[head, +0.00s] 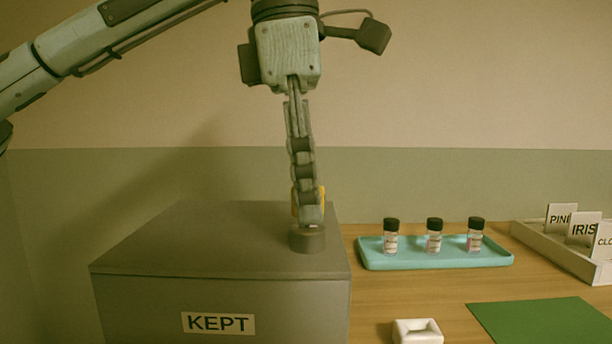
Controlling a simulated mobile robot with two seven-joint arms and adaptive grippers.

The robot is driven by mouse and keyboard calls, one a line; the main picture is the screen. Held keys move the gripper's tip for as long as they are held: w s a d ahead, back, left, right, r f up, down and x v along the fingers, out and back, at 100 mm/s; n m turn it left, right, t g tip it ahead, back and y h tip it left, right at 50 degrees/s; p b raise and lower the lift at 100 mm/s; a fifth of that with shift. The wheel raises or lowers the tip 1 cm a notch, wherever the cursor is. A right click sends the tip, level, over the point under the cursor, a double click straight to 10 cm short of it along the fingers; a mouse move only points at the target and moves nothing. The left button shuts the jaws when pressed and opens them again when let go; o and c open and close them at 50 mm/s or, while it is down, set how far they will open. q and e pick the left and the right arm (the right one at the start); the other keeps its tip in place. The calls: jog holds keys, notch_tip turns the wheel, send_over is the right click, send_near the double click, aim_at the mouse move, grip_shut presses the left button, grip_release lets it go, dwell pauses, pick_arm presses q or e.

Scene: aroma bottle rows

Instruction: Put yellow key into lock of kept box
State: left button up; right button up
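The grey box (200,250) labelled KEPT stands on the table at the left, its lid closed. A round grey-brown lock (307,240) sits on its top near the right edge. My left gripper (311,213) points straight down just over the lock. A bit of the yellow key (322,200) shows at both sides of the fingers, so the gripper appears shut on it. The key's lower end is hidden by the fingers, and I cannot tell whether it is inside the lock. My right gripper is not in view.
A turquoise tray (375,262) with three black-capped bottles (434,240) is right of the box. A card holder (560,252) with scent name cards stands at the far right. A green mat (540,322) and a small white holder (418,325) lie in front.

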aim_at(293, 185)
pick_arm(q)
notch_tip(293, 185, up, 12)
jog(key=a, duration=0.1)
jog(key=shift+a, duration=0.2)
dwell(0.6)
